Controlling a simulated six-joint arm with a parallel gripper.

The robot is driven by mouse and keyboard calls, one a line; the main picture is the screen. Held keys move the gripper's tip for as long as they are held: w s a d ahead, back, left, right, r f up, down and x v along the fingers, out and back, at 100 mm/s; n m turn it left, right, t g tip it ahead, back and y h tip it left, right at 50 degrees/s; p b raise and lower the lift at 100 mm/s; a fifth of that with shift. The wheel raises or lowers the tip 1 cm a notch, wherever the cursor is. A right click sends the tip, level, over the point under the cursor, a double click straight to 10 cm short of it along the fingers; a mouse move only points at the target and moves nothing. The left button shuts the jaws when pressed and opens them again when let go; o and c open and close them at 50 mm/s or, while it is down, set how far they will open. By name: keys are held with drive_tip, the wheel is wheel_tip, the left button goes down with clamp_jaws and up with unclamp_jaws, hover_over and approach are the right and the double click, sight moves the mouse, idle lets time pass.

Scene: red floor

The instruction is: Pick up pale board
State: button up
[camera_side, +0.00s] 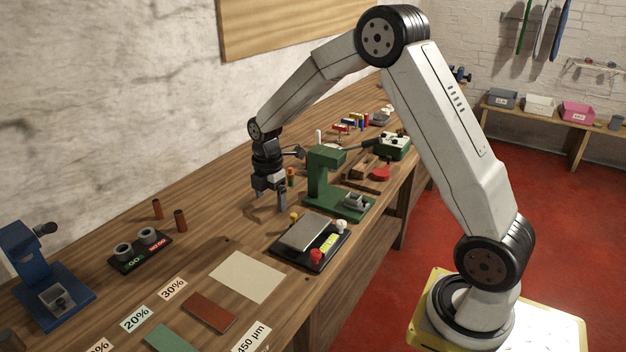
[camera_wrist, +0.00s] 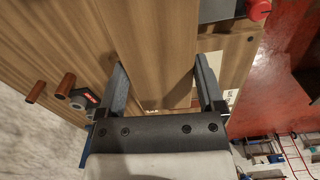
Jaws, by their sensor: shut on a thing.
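In the wrist view, my gripper's two fingers (camera_wrist: 158,62) stand apart.
A black tray with a grey plate (camera_side: 303,232) stands right of the pale square. The green press (camera_side: 323,178) is close to my gripper's right. Two brown pegs (camera_side: 180,220), a gauge stand (camera_side: 138,262) and a blue press (camera_side: 40,283) stand left. A red-brown card (camera_side: 210,312) lies in front.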

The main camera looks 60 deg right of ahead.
drive_tip(key=shift+s+a+r, duration=0.15)
drive_tip(key=shift+s+r, duration=0.25)
drive_tip(key=shift+s, duration=0.45)
drive_tip(key=shift+s+a+r, duration=0.1)
drive_tip(key=shift+s+r, duration=0.25)
drive_tip(key=shift+s, duration=0.45)
drive_tip(key=s+d+r, duration=0.1)
drive_tip(key=s+r, duration=0.1)
drive_tip(key=s, duration=0.6)
drive_tip(key=s+d+r+n, duration=0.1)
drive_tip(key=s+r, duration=0.1)
drive_tip(key=s, duration=0.6)
drive_tip(key=shift+s, duration=0.25)
